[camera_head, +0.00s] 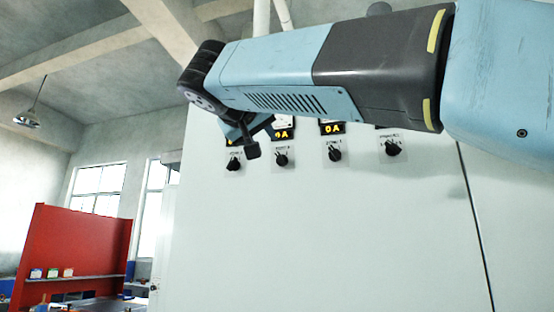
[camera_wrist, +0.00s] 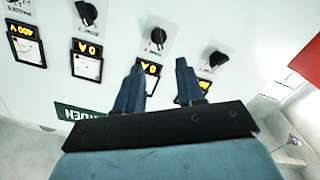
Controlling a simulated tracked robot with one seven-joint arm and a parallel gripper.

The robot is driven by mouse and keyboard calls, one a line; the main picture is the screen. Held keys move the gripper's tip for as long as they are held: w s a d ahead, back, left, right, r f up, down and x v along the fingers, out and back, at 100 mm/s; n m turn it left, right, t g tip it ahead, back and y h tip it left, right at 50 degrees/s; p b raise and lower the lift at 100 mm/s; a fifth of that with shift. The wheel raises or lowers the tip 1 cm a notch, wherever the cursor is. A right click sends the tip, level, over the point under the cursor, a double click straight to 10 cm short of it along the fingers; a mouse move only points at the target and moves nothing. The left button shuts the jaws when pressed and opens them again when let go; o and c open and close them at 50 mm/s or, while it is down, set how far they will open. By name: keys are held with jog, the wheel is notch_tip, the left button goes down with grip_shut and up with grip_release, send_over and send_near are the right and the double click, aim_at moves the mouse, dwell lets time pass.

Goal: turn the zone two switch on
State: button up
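The zone two switch appears to be the second black rotary knob from the left in the head view (camera_head: 281,160), though its small label is hard to read. In the upside-down wrist view, it seems to be the black knob (camera_wrist: 155,40) beyond my fingertips. Its exact setting is not clear. My gripper (camera_wrist: 160,64) is open and empty, with its two blue fingers apart and pointing at the panel. The left finger partly covers a lit meter. In the head view my gripper (camera_head: 251,143) is partly hidden by my arm, near the two leftmost knobs.
Similar knobs stand close on both sides: the leftmost (camera_head: 234,164), the third (camera_head: 335,155) and the rightmost (camera_head: 393,148). Lit meters sit above them. The white cabinet front (camera_head: 320,240) is bare below. A red partition (camera_head: 70,252) stands at the far left.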

aim_at(279, 158)
jog(key=x, duration=1.3)
jog(key=shift+w+d+r, duration=0.1)
jog(key=shift+w+r, duration=0.25)
grip_shut()
